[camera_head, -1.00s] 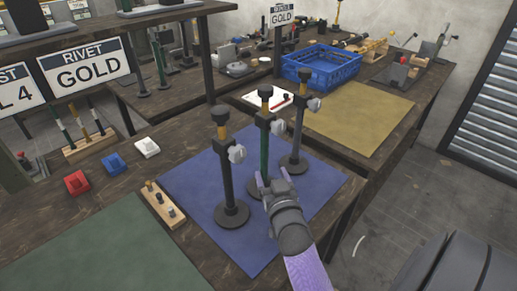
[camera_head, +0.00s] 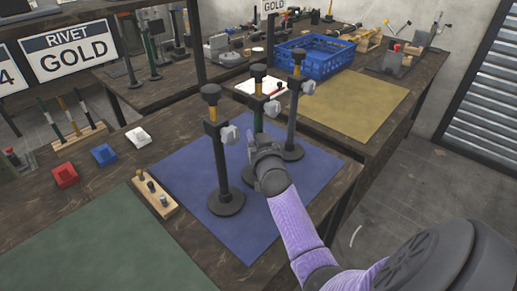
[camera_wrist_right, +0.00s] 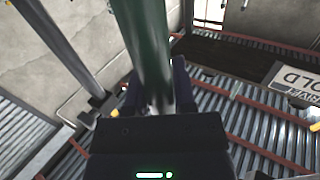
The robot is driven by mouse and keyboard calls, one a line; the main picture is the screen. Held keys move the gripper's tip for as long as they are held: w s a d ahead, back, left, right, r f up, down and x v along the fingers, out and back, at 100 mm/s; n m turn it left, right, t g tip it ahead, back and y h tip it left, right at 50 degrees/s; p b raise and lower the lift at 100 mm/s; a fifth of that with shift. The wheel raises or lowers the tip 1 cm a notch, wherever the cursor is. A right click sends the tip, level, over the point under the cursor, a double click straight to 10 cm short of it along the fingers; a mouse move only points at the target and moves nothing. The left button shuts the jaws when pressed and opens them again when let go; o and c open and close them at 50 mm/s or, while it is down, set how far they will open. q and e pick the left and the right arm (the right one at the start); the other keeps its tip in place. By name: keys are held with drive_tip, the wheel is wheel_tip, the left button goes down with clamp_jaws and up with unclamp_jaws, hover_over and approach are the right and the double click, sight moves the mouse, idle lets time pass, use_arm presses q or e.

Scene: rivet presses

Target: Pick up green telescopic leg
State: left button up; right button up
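The green telescopic leg (camera_head: 258,122) stands upright in the middle of three legs on the blue mat (camera_head: 185,165). My right gripper (camera_head: 262,148) is at the green tube, below the knob. In the right wrist view the green tube (camera_wrist_right: 147,45) runs down between the dark fingers (camera_wrist_right: 157,90). Whether they touch or grip it is not clear. My left gripper is not in view.
A dark leg (camera_head: 220,160) stands close on the left, another (camera_head: 293,115) close on the right. A wooden block with pegs (camera_head: 153,193) and red, blue and white pieces lie left of the mat. A blue crate (camera_head: 313,60) and a yellow mat (camera_head: 355,105) are behind.

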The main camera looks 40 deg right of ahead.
clamp_jaws()
